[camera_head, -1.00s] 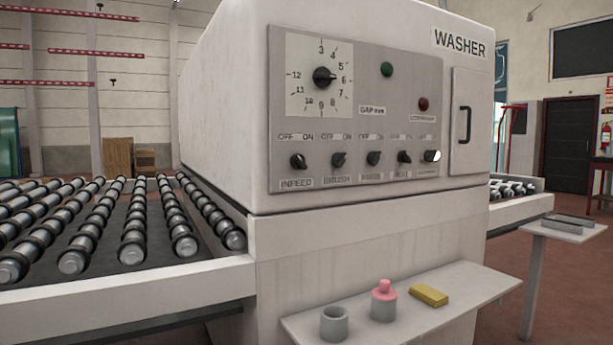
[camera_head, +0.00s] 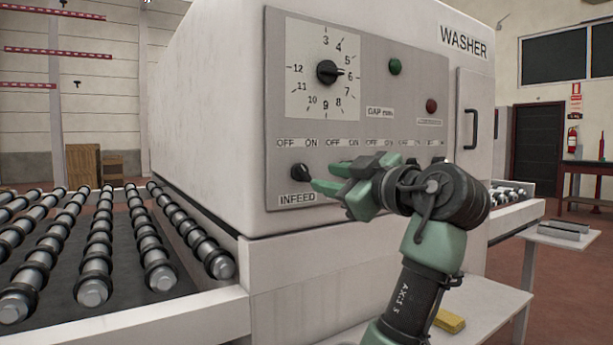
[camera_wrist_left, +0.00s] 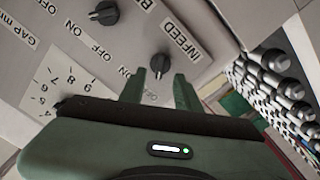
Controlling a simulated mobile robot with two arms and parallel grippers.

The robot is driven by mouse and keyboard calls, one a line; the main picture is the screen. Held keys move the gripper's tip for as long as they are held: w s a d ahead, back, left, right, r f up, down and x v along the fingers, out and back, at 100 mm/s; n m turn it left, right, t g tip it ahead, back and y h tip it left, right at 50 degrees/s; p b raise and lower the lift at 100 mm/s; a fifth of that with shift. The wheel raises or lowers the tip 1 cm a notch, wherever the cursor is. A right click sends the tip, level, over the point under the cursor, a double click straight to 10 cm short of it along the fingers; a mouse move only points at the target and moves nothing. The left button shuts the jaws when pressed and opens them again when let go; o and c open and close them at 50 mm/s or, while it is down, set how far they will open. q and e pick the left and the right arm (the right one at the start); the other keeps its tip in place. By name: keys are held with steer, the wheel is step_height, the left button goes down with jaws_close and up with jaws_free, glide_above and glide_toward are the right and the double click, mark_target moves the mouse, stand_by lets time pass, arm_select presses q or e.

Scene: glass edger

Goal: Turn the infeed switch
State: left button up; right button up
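The infeed switch (camera_head: 300,173) is a small black knob on the washer's grey panel (camera_head: 385,95). It sits below OFF and ON marks and above the INFEED label. Its nose seems to point up and left, toward OFF. My left gripper (camera_head: 324,178) is green and open, just right of the knob in the head view, and hides most other switches in the row. In the left wrist view its two fingertips (camera_wrist_left: 160,78) are apart, with the infeed knob (camera_wrist_left: 158,63) between and just beyond them. Contact cannot be told. My right gripper is not in view.
A gap dial (camera_head: 327,72), a green button (camera_head: 395,67) and a red button (camera_head: 431,106) sit above the switches. A roller conveyor (camera_head: 95,250) lies left. A shelf with a yellow block (camera_head: 449,321) is below the arm.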

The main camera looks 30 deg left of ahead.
mark_target(307, 175)
arm_select(q)
steer(key=shift+x, duration=3.15)
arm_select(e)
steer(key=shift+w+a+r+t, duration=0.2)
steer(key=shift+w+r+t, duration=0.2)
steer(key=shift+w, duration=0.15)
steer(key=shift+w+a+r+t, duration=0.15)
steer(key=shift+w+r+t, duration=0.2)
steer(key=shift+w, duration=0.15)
arm_select(q)
steer(key=shift+f, duration=0.1)
jaws_close()
